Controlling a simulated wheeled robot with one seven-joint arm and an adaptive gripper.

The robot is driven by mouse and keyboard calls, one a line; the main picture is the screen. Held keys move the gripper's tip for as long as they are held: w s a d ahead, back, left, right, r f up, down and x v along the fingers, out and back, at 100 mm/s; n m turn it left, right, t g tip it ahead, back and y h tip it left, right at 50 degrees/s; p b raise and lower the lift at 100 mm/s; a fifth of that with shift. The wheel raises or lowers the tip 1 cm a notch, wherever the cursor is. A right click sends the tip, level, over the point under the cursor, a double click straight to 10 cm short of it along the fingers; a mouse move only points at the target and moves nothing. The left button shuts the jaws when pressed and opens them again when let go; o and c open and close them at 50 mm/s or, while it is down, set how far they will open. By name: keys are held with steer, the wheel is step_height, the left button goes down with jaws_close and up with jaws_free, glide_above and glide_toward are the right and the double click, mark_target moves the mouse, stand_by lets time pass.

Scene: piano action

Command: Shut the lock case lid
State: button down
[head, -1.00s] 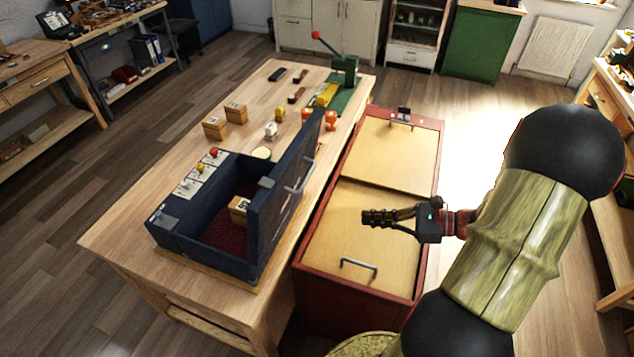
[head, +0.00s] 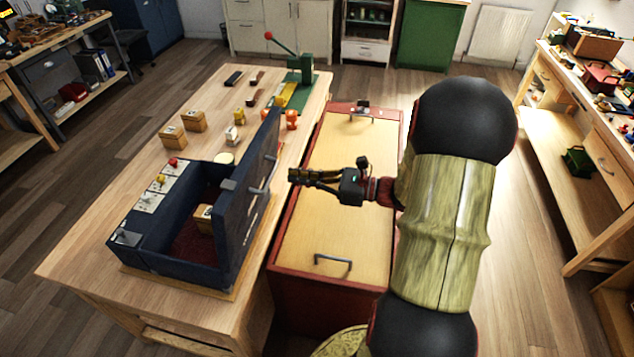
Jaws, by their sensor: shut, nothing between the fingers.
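The lock case (head: 166,262) is a dark blue box on the wooden table, with a red-lined inside and a small wooden block (head: 203,219) in it. Its lid (head: 250,203) stands open, near upright, along the case's right side, with a metal handle (head: 264,177) on its outer face. My gripper (head: 292,175) is shut and empty. In the picture it points left, just right of the lid's upper part, over the red cabinet's edge. It looks apart from the lid, though the exact gap is hard to tell.
The wooden table (head: 85,240) also holds wooden boxes (head: 172,137), orange pieces (head: 291,119) and a green lever press (head: 300,68). The red cabinet (head: 300,295) with pale lids and a handle (head: 333,263) stands right of the table. Open floor lies farther right.

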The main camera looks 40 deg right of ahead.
steer(key=x, duration=0.3)
steer(key=shift+w+a, duration=0.15)
stand_by(0.4)
